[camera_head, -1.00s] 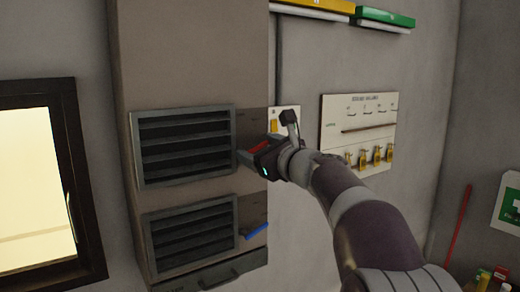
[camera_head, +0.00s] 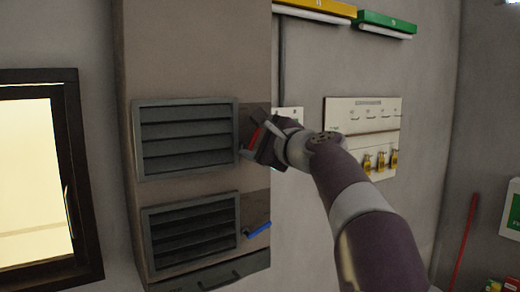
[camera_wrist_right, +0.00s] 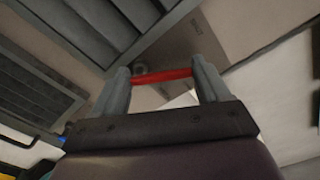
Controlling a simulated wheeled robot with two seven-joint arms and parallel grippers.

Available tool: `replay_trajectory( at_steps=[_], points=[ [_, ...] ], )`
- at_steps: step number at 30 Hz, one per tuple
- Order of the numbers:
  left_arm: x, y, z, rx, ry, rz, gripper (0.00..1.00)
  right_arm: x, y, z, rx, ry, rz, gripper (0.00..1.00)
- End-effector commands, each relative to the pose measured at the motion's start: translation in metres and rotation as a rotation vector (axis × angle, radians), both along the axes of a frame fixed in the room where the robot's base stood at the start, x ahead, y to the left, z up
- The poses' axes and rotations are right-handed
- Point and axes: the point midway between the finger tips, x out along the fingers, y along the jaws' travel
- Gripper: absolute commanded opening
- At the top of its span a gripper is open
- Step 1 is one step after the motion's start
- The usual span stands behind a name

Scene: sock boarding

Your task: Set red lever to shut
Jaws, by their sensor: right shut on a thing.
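The red lever (camera_head: 254,137) is on the plate beside the upper louvred vent (camera_head: 187,139), on the right side of the brown cabinet. In the head view it stands steeply, partly hidden by my right gripper (camera_head: 250,148). In the right wrist view the red lever (camera_wrist_right: 162,75) spans between the two fingers of my right gripper (camera_wrist_right: 164,88), which is shut on it. Lettering on the plate is too small and blurred to read surely. My left gripper is not in view.
A lower vent (camera_head: 191,232) has a blue lever (camera_head: 258,230) beside it. A board with yellow tags (camera_head: 381,160) hangs on the wall to the right. A window (camera_head: 30,170) is at the left.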

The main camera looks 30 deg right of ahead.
Motion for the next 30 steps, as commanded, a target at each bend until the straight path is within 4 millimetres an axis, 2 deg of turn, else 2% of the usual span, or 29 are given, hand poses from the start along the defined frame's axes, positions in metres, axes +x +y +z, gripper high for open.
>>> replay_trajectory(
  at_steps=[3, 15, 30],
  points=[
    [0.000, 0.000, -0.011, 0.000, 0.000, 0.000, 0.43, -0.001, 0.003, -0.001, -0.107, -0.012, -0.001, 0.45],
    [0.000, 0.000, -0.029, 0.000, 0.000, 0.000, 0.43, -0.001, 0.011, 0.002, -0.401, -0.035, 0.000, 0.45],
    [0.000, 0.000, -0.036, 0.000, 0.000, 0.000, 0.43, -0.002, 0.014, 0.004, -0.529, -0.045, -0.002, 0.45]
  ],
)
